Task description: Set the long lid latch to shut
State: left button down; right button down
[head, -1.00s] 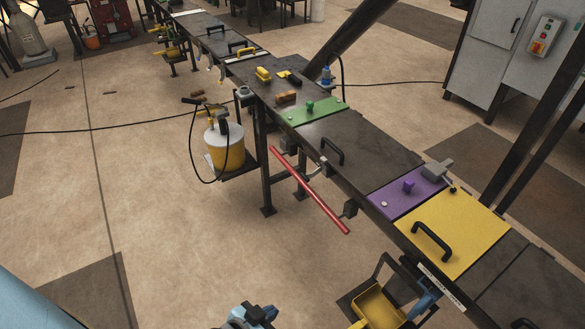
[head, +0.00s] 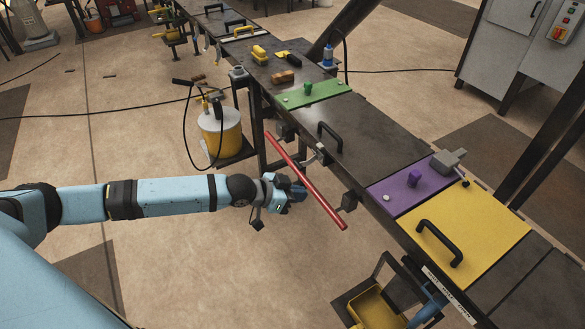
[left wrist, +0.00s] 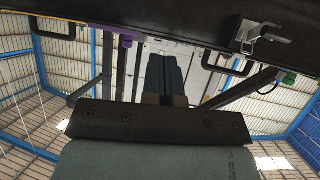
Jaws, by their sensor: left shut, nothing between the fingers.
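A long red bar (head: 322,200) runs slanting along the near side of the dark bench. A small metal bracket (head: 322,152) sits on the bench edge beside a black lid handle (head: 331,138); I take it for the latch of the long dark lid. A metal hook-shaped fitting (left wrist: 262,38) shows on the bench edge in the left wrist view. My left gripper (head: 301,192) is shut and empty, just left of the red bar and below the bracket. Whether it touches the bar I cannot tell. In the left wrist view its fingers (left wrist: 162,80) are together. My right gripper is out of view.
A purple panel (head: 392,203) and a yellow lid (head: 490,230) lie on the bench at the right. A green panel (head: 325,95) lies farther up. A yellow bucket (head: 222,147) stands left of the bench. A yellow bin (head: 375,308) hangs below it.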

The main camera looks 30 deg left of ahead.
pick_arm(q)
jog(key=w+a+r+n+y+b, duration=0.1)
jog(key=w+a+r, duration=0.15)
jog(key=a, duration=0.45)
jog(key=w+a+r+n+y+b, duration=0.1)
jog(key=w+a+r, duration=0.15)
jog(key=a, duration=0.45)
jog(key=a+f+x, duration=0.1)
jog(key=f+x, duration=0.1)
jog(key=x, duration=1.1)
jog(key=shift+t, duration=0.3)
jog(key=shift+s+a+f, duration=0.1)
jog(key=shift+s+f, duration=0.1)
jog(key=shift+f, duration=0.05)
